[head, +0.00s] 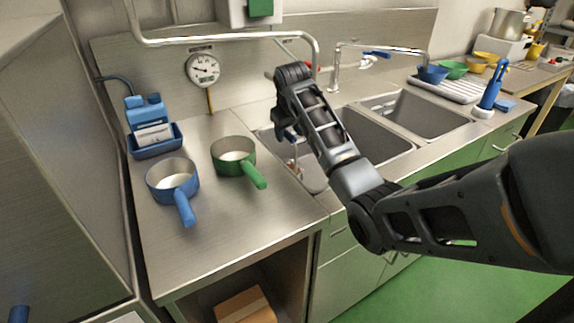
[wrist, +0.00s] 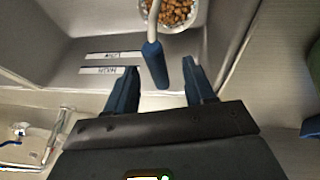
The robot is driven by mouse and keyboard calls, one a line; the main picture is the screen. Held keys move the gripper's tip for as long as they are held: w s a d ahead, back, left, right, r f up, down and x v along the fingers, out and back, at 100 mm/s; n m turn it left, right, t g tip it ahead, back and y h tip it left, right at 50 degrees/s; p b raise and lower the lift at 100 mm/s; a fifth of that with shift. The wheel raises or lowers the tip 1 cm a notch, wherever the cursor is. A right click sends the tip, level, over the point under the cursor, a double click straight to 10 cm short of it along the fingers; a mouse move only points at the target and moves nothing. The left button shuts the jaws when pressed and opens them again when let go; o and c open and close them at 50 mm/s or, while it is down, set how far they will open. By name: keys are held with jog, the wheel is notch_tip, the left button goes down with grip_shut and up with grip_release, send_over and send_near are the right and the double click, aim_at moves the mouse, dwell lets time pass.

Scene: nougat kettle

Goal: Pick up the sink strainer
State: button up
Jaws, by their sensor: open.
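The sink strainer (wrist: 172,14) is a round basket of brown bits, cut off by the top edge of the wrist view. Its upright rod ends in a blue grip (wrist: 154,64). In the head view a small part of the strainer (head: 294,164) shows in the left sink basin below my gripper (head: 288,136). In the wrist view my gripper (wrist: 161,72) is open, with one dark blue finger on each side of the blue grip. Gaps show on both sides, and no contact is visible. How far the grip reaches between the fingers is hard to tell.
The sink basin wall (wrist: 60,68) bears two printed labels. A green pan (head: 233,150) and a blue pan (head: 172,176) stand on the counter left of the sink. A tap (head: 336,68) rises behind the basins. The right basin (head: 415,112) looks empty.

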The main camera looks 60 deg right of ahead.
aim_at(289, 134)
jog(key=shift+x, duration=1.75)
jog(key=shift+s+d+r, duration=0.1)
jog(key=shift+d, duration=0.05)
grip_shut()
